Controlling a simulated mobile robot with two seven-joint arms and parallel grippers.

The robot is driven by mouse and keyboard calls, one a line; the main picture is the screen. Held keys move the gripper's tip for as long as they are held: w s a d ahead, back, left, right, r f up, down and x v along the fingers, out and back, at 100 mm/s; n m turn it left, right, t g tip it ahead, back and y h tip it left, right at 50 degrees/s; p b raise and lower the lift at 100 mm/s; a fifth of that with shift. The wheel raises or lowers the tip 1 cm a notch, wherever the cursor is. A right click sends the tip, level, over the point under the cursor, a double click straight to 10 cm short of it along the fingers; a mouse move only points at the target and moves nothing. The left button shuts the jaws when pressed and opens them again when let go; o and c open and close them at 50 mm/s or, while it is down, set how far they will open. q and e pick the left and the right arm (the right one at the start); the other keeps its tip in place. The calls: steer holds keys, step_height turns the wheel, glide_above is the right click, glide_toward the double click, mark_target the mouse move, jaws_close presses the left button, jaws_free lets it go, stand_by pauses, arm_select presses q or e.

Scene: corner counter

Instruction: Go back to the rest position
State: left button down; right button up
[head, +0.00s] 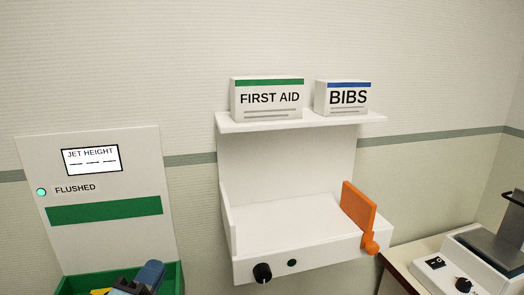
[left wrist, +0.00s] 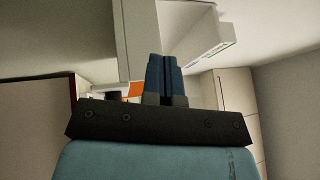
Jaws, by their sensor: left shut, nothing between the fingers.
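My left gripper (head: 150,276) shows at the bottom left of the head view, in front of the green tray (head: 174,280) under the jet height panel. In the left wrist view its blue fingers (left wrist: 166,62) are together with nothing between them. My right gripper is in neither view.
A white wall unit with a shelf (head: 290,122) carries a FIRST AID box (head: 267,100) and a BIBS box (head: 343,99). It has a black knob (head: 262,273) and an orange lever (head: 358,210). A jet height panel (head: 100,180) stands left; a grey-topped device (head: 495,245) sits right.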

arm_select(q)
steer(key=s+a+f+n+g+y, duration=0.3)
steer(key=s+f+n+g, duration=0.1)
steer(key=f+n, duration=0.25)
steer(key=s+a+f+n+g+y, duration=0.35)
steer(key=f+n, duration=0.25)
steer(key=f, duration=0.2)
steer(key=s+f+n+g+h, duration=0.1)
steer(key=s+f+n+g, duration=0.3)
steer(key=s, duration=0.4)
steer(key=s+f+n+g, duration=0.3)
steer(key=s+f+g, duration=0.2)
steer(key=s, duration=0.4)
steer(key=w+d+f+m+t+h+p, duration=0.1)
steer(key=w+d+f+t+h+p, duration=0.2)
steer(key=w+d+f+t+p, duration=0.3)
steer(key=shift+w+d+t+p, duration=0.25)
steer(key=shift+d+t+p, duration=0.2)
steer(key=shift+t+p, duration=0.1)
